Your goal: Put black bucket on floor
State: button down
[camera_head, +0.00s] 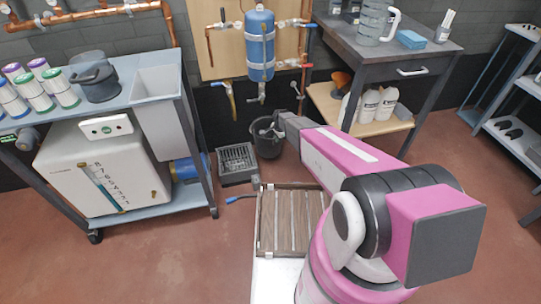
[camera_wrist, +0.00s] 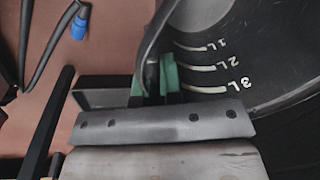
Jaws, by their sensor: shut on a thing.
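A black bucket (camera_head: 267,147) is at the back centre, below the blue tank. In the wrist view the bucket (camera_wrist: 285,110) fills the right side, with white 1L, 2L and 3L marks on its inner wall. My gripper (camera_head: 274,129) reaches to it at its rim. In the wrist view my gripper (camera_wrist: 157,78), with green pads, is shut on a dark part of the bucket at its edge; rim or handle, I cannot tell which. Whether the bucket's base touches the floor (camera_head: 200,255) is unclear.
A grey crate (camera_head: 237,163) is just left of the bucket. A slatted wooden pallet (camera_head: 268,228) lies in front. A blue-grey bench (camera_head: 120,108) at left carries a dark pot (camera_head: 97,85). A grey table (camera_head: 345,40) stands at right. Reddish floor is clear at lower left.

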jog(key=shift+w+f, duration=0.15)
jog(key=shift+f, duration=0.35)
notch_tip(320, 180, down, 9)
jog(key=shift+f, duration=0.15)
jog(key=c, duration=1.3)
grip_release()
notch_tip(320, 180, up, 14)
jog(key=s+d+f, duration=0.1)
jog(key=s+d, duration=0.1)
jog(key=s+d+r+n, duration=0.3)
jog(key=s+d+r, duration=0.2)
jog(key=s+r, duration=0.3)
jog(key=s+d+r+n+g, duration=0.1)
jog(key=s+d+r+n, duration=0.3)
jog(key=s+r, duration=0.5)
jog(key=s+d+r+n, duration=0.4)
jog(key=s+d+r, duration=0.2)
jog(key=s+r, duration=0.3)
jog(key=shift+r+h, duration=0.4)
